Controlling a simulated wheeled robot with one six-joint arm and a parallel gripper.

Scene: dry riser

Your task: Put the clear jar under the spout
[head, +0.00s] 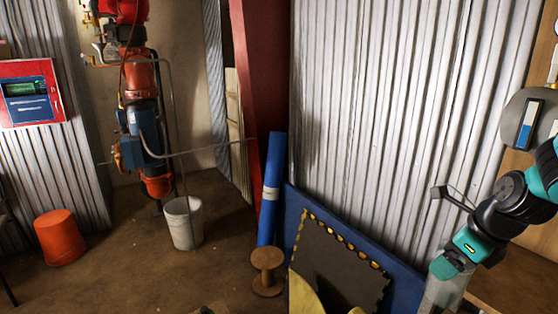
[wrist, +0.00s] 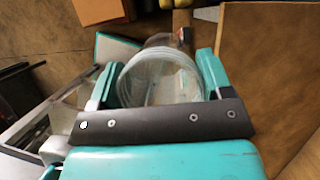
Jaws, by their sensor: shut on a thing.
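My gripper (head: 455,262) is at the lower right of the head view and is shut on the clear jar (head: 440,294). The jar hangs below the teal fingers, and its lower end runs out of the picture. In the wrist view the round, transparent jar (wrist: 160,78) sits between the two teal fingers and looks empty. A grey, rounded vessel with a blue and white gauge (head: 527,124) and small brass fittings stands at the right edge of the head view. I cannot clearly pick out the spout.
A white bucket (head: 182,222) stands below red and blue pipework (head: 145,125) at the back left. An orange bucket (head: 60,237), a wooden spool (head: 267,270) and a blue roll (head: 271,190) stand on the floor. Dark and blue panels (head: 335,262) lean against the corrugated wall.

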